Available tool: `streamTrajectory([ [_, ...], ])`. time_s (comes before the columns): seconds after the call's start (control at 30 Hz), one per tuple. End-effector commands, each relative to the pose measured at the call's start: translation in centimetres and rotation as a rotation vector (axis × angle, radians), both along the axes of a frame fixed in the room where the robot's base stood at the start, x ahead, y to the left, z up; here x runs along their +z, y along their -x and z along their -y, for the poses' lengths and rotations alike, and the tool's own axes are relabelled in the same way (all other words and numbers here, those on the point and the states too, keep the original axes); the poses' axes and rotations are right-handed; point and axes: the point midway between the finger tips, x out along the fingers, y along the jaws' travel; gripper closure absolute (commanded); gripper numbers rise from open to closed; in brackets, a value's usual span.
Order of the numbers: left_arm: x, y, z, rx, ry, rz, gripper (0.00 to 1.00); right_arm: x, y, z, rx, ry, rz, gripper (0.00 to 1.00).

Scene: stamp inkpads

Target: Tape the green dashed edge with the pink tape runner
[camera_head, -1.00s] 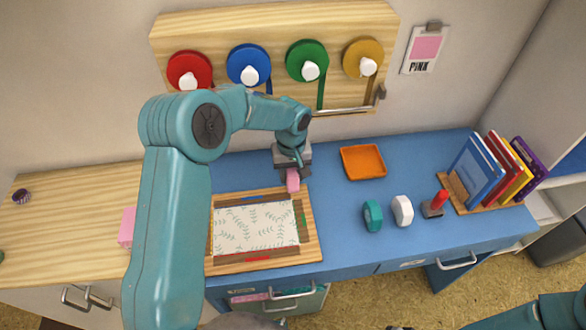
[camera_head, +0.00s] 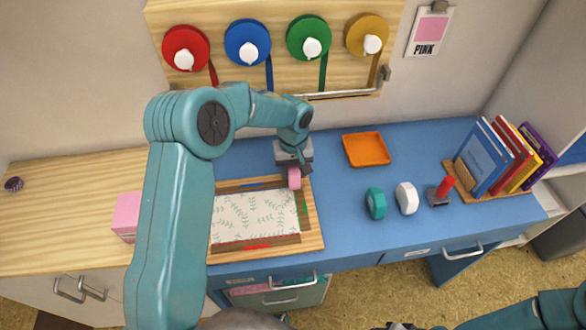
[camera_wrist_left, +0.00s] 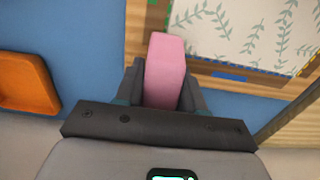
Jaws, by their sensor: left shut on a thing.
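My left gripper (camera_head: 294,166) is shut on the pink tape runner (camera_head: 294,179). In the left wrist view the pink tape runner (camera_wrist_left: 164,70) sits between the two fingers (camera_wrist_left: 160,85). It is at the upper right corner of the leaf-patterned sheet (camera_head: 245,218), near the top of the green dashed edge (camera_head: 305,209). The sheet lies on a wooden board (camera_head: 314,240), with a blue mark at its top edge and a red mark at its bottom edge. I cannot tell whether the runner touches the sheet. The right gripper is not clearly in view.
An orange tray (camera_head: 366,150), a teal tape runner (camera_head: 375,203), a white one (camera_head: 406,198) and a red-handled stamp (camera_head: 441,190) stand to the right. Books (camera_head: 500,155) stand at far right. A pink box (camera_head: 126,215) is left of the board. Blue tabletop between them is clear.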

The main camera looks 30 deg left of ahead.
Motion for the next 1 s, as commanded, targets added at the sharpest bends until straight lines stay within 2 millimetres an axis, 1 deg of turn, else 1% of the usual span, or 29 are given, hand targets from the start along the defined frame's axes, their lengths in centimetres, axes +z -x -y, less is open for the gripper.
streamTrajectory([
  [0.03, -0.55, 0.00, -0.01, 0.000, 0.000, 0.000, 0.86, -0.49, 0.00, 0.00, 0.000, 0.000, 0.000, 0.57],
  [0.43, -0.49, 0.01, -0.02, 0.000, 0.000, 0.000, 0.86, -0.41, 0.00, 0.00, 0.000, 0.000, 0.000, 0.57],
  [1.0, -1.35, 0.02, -0.01, 0.000, 0.000, 0.000, 0.86, -1.19, 0.00, -0.01, 0.000, 0.000, 0.000, 0.57],
])
